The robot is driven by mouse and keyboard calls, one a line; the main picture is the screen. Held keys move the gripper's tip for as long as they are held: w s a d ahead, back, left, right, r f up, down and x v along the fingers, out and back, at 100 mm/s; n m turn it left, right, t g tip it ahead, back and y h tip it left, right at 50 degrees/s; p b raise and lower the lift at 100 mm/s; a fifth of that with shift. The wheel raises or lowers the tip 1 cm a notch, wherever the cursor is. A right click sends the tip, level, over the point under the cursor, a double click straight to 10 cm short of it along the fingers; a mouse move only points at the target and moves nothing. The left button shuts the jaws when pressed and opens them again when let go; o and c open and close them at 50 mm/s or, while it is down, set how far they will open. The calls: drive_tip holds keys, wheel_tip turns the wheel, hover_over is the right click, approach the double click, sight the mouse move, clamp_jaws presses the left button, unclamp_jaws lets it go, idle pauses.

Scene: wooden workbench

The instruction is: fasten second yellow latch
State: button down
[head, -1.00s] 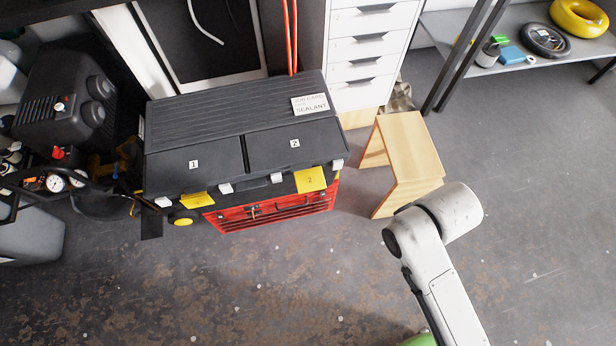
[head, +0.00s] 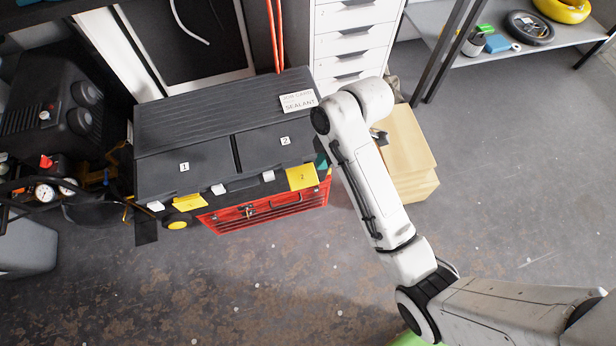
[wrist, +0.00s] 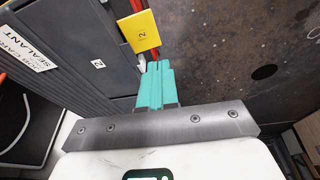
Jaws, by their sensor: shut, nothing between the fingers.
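The second yellow latch (head: 301,177), marked 2, is on the front edge of the black toolbox (head: 200,118), near its right end. Its broad face shows to the head camera, tilted out from the box; I cannot tell whether it is hooked. It also shows in the wrist view (wrist: 136,33), ahead of my gripper. My gripper (wrist: 157,66) has teal fingers, shut and empty, just short of the latch and apart from it in the picture. In the head view my arm hides most of the gripper; a bit of teal shows right of the latch.
Another yellow latch (head: 188,202) is on the box's front left. White catches (head: 219,189) line the front edge above a red drawer section (head: 262,207). The floor in front is clear.

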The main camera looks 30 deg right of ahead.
drive_tip(key=shift+w+r+n, duration=0.2)
drive_tip(key=shift+w+n, duration=0.2)
drive_tip(key=shift+w, duration=0.1)
drive_tip(key=b, duration=0.2)
approach(305, 185)
drive_tip(key=x, duration=0.5)
drive_tip(key=shift+a, duration=0.25)
drive_tip(key=shift+w+f, duration=0.15)
drive_tip(key=shift+f, duration=0.35)
drive_tip(key=shift+f, duration=0.1)
drive_tip(key=shift+f, duration=0.1)
drive_tip(key=shift+t+b, duration=0.3)
